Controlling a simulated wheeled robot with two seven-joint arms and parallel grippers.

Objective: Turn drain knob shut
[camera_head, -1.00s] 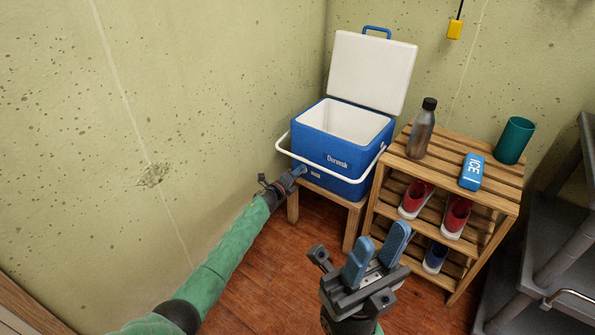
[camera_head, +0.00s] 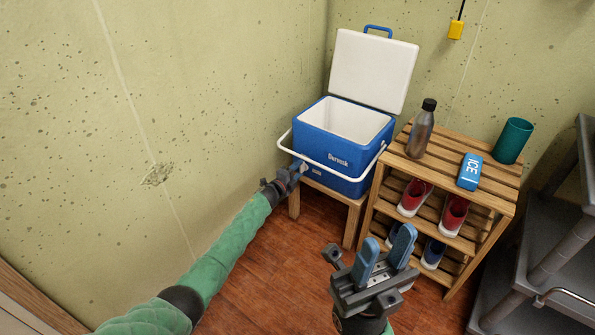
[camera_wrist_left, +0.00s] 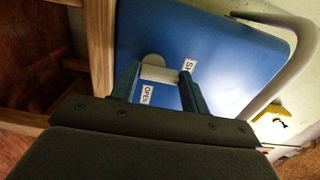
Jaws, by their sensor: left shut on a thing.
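The blue cooler (camera_head: 350,155) sits on a small wooden stand with its white lid open. In the left wrist view, the cooler's blue face (camera_wrist_left: 225,60) fills the middle. A pale drain knob (camera_wrist_left: 155,72) shows there between the fingers of my left gripper (camera_wrist_left: 160,85), which is shut on it. An "OPEN" label (camera_wrist_left: 147,95) is by the left finger, and a label starting "SH" (camera_wrist_left: 188,65) is partly hidden by the right finger. In the head view my left gripper (camera_head: 297,168) hides the knob. My right gripper (camera_head: 384,248) is open and empty, low in front of the shelf.
A slatted wooden shelf (camera_head: 490,196) right of the cooler holds a bottle (camera_head: 422,130), a blue ice pack (camera_head: 470,172), a teal cup (camera_head: 513,141) and shoes. A concrete wall is close on the left. Grey shelving (camera_head: 548,255) stands at right.

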